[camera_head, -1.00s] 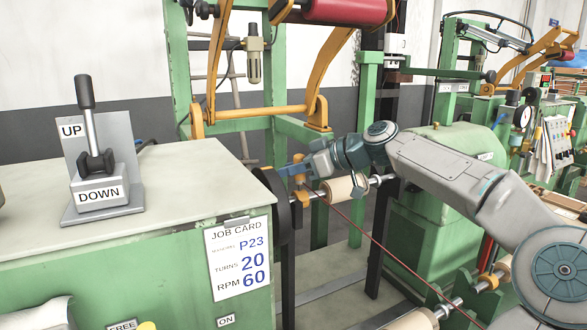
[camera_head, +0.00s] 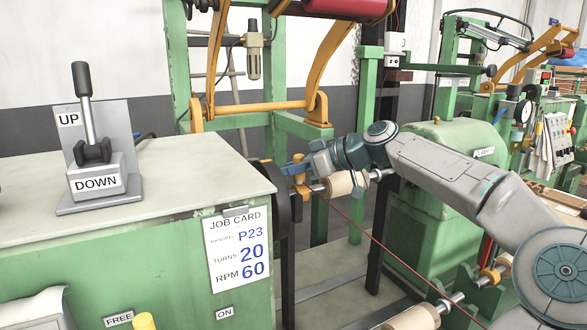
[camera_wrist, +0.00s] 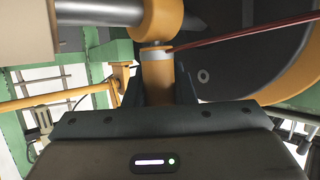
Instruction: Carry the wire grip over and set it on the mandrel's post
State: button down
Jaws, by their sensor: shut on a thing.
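My gripper (camera_head: 297,169) is shut on the wire grip, a small orange cylinder (camera_head: 300,165), which stands upright between the fingers. In the wrist view the wire grip (camera_wrist: 158,78) shows between the jaws, with a pale ring at its top and a dark red wire leading off right. The mandrel is a steel shaft with a cream roller (camera_head: 344,184), beside the dark round plate. In the wrist view an orange collar (camera_wrist: 161,17) on the shaft (camera_wrist: 97,13) lies directly beyond the grip's end. I cannot tell whether they touch; the post is not clearly distinguishable.
A green cabinet (camera_head: 140,270) with a lever box (camera_head: 95,178) and job card (camera_head: 237,250) stands left of my gripper. The red wire (camera_head: 375,240) runs down right below my arm. A green machine (camera_head: 440,215) stands behind my arm. Orange arms (camera_head: 218,70) rise at the back.

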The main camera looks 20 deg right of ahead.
jog(key=c, duration=1.1)
grip_release()
jog(key=v, duration=1.4)
jog(key=shift+p, duration=0.35)
jog(key=shift+w+a+r, duration=0.1)
